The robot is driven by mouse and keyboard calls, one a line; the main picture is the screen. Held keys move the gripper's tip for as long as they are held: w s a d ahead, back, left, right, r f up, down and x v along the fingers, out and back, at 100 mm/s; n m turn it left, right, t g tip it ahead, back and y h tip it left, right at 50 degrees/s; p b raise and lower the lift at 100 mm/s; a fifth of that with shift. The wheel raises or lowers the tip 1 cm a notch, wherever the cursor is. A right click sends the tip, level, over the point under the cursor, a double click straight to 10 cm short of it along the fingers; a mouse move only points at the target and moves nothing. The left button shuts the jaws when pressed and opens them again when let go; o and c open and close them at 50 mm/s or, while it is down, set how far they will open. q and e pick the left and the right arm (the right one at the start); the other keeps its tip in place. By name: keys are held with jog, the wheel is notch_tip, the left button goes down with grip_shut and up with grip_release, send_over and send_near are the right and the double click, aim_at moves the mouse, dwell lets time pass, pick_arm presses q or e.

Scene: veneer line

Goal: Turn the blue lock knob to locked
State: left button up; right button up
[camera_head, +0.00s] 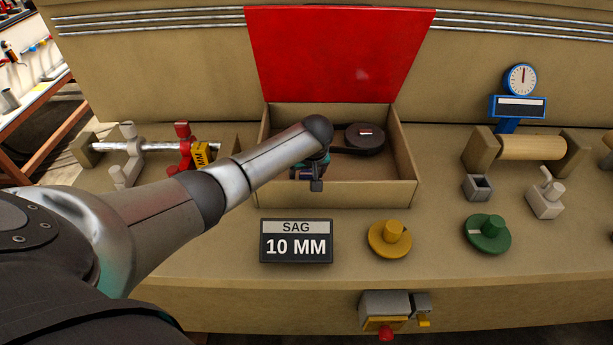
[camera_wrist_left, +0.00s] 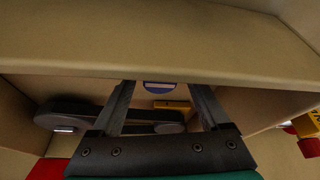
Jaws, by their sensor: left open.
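The blue lock knob (camera_wrist_left: 159,86) shows in the left wrist view as a blue disc with a pale bar across it, partly cut off by the box wall edge. My left gripper (camera_wrist_left: 163,84) is open, with one finger on either side of the knob in that view; I cannot tell whether they touch it. In the head view my left gripper (camera_head: 312,180) reaches down inside the open box (camera_head: 405,155), near its front wall. There my arm and gripper hide much of the box's left part, and I cannot clearly make out the knob. My right gripper is not in view.
A dark pulley (camera_head: 365,138) with a belt lies in the box, under a raised red lid (camera_head: 338,50). A yellow block (camera_wrist_left: 172,104) is near the knob. A SAG 10 MM sign (camera_head: 296,241), yellow knob (camera_head: 390,240) and green knob (camera_head: 487,235) stand in front.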

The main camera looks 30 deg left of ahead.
pick_arm(q)
jog(key=shift+a+f, duration=0.1)
jog(key=shift+f, duration=0.1)
jog(key=shift+c, duration=0.4)
grip_shut()
